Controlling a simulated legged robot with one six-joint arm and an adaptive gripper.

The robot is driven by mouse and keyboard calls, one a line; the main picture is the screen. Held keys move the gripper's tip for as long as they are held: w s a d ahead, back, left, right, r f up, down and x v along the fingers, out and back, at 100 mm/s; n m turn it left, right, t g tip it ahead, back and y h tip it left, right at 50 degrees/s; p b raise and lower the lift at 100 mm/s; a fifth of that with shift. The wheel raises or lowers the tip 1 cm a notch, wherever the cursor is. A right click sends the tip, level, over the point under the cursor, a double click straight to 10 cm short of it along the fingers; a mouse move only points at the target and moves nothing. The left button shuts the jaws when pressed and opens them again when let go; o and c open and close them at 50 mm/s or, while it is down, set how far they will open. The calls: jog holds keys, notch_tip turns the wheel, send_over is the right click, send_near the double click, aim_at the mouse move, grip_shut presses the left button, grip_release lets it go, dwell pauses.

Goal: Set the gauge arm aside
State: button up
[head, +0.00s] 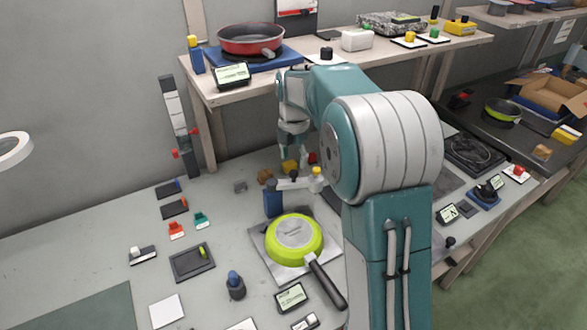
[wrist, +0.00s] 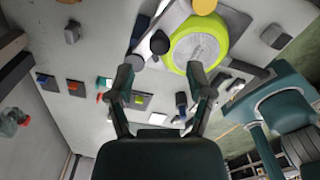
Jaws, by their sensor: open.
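The gauge arm (head: 296,183) is a pale bar over the work table, with a blue post at its left end and a yellow-capped knob at its right end. It lies just behind a lime-green pan (head: 293,240) on a metal plate. In the wrist view the pan (wrist: 199,46) is at the top, with a grey bar (wrist: 172,17), dark round parts and a yellow disc beside it. My gripper (wrist: 161,75) is open, with nothing between its fingers. In the head view it hangs behind the gauge arm, partly hidden; contact is not visible.
A shelf (head: 330,62) at the back holds a red pan (head: 250,39) on a blue base. Small coloured blocks and a dark-blue knob (head: 236,286) are spread left of the green pan. The table's far left is mostly clear.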

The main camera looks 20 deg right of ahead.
aim_at(293, 172)
notch_tip(293, 172, up, 5)
jog(key=shift+w+r, duration=0.1)
